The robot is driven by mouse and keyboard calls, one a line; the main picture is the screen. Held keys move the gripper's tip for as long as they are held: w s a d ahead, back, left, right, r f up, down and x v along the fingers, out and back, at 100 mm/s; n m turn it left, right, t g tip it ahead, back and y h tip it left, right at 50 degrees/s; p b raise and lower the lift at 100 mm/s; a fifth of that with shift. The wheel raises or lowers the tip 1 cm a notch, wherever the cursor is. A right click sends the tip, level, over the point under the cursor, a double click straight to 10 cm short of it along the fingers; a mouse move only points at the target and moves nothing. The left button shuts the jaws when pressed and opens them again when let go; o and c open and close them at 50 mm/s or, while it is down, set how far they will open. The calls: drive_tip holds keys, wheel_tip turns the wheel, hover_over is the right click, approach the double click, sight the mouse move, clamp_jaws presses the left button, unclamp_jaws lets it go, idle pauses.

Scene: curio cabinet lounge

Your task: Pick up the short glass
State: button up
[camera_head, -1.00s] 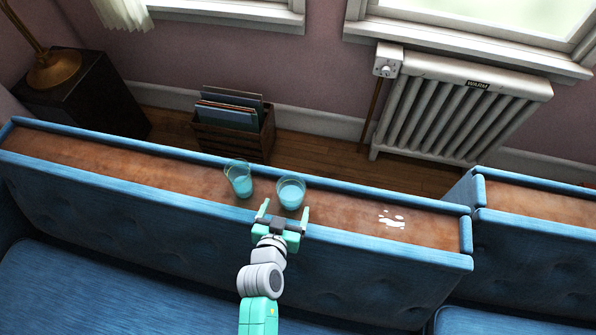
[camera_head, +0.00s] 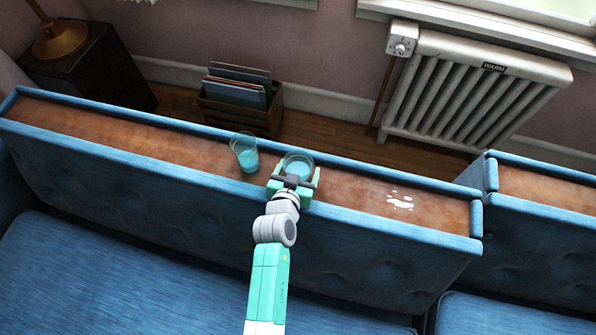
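The short glass (camera_head: 299,159) is a clear blue-tinted tumbler on the brown ledge along the top of the blue sofa back. My gripper (camera_head: 298,172) reaches it from the front side, with one finger at its left and one at its right. The fingers are spread wide and look open; whether they touch the glass I cannot tell. The lower front of the short glass is hidden behind my gripper. A taller blue-tinted glass (camera_head: 245,153) stands upright just to the left, apart from my gripper.
A white spill or mark (camera_head: 400,201) lies on the ledge (camera_head: 350,188) to the right. Raised blue edges run along the ledge. Behind it are a wooden crate of records (camera_head: 240,100) and a white radiator (camera_head: 470,95). The ledge is clear farther left.

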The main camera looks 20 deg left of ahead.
sight(301, 157)
drive_tip(key=c, duration=1)
drive_tip(key=shift+r+p, duration=0.35)
drive_tip(key=shift+r, duration=0.2)
drive_tip(key=r+p, duration=0.2)
drive_tip(key=r, duration=0.1)
drive_tip(key=shift+s, duration=0.35)
drive_tip(key=s+d+p, duration=0.1)
drive_tip(key=s, duration=0.4)
drive_tip(key=s+d, duration=0.1)
drive_tip(key=s, duration=0.4)
drive_tip(key=s+d+r+p, duration=0.1)
drive_tip(key=s, duration=0.4)
drive_tip(key=shift+p, duration=0.3)
